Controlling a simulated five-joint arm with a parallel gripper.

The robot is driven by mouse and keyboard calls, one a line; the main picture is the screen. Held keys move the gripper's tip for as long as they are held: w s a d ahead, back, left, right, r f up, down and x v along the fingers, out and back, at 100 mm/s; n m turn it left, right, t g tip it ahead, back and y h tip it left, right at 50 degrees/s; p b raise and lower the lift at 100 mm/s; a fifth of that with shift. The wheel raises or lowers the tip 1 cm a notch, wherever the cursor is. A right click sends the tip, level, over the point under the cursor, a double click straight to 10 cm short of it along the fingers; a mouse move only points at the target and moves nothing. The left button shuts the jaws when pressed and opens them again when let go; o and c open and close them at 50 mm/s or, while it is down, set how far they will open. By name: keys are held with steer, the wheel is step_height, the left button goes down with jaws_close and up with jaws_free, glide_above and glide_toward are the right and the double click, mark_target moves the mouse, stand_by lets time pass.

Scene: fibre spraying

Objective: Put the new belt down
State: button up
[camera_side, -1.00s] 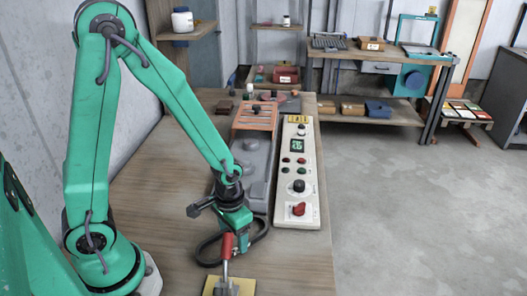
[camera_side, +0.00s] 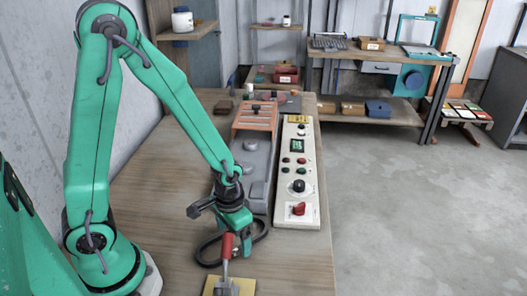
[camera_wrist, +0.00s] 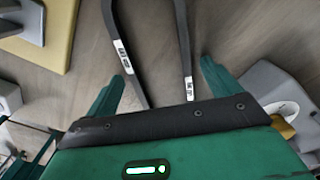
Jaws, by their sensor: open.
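The new belt, a thin black loop (camera_side: 204,258), appears to lie on the wooden bench (camera_side: 170,195) below my gripper (camera_side: 240,236). In the wrist view two strands of the belt (camera_wrist: 122,55) run up between the green fingers of my gripper (camera_wrist: 160,80). Each strand carries a small white label. The fingers are spread apart, one outside each strand, with visible space to the belt. The far part of the loop is cut off by the top edge of the wrist view.
A red-handled clamp (camera_side: 227,250) on a yellow plate (camera_side: 212,285) stands in front of the belt. A grey machine (camera_side: 257,165) and a cream control panel (camera_side: 297,190) with a red knob stand behind and to the right. The left part of the bench is clear.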

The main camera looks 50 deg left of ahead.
step_height(320, 180, up, 12)
stand_by(0.9)
steer(key=shift+r, duration=0.2)
stand_by(0.4)
steer(key=s+a+r+t, duration=0.1)
steer(key=s+r+t, duration=0.1)
steer(key=r, duration=0.4)
steer(key=s+a+r+t, duration=0.2)
steer(key=s+r+t, duration=0.1)
steer(key=r, duration=0.3)
steer(key=shift+a+t, duration=0.25)
steer(key=shift+t, duration=0.05)
steer(key=shift+s, duration=0.1)
stand_by(0.9)
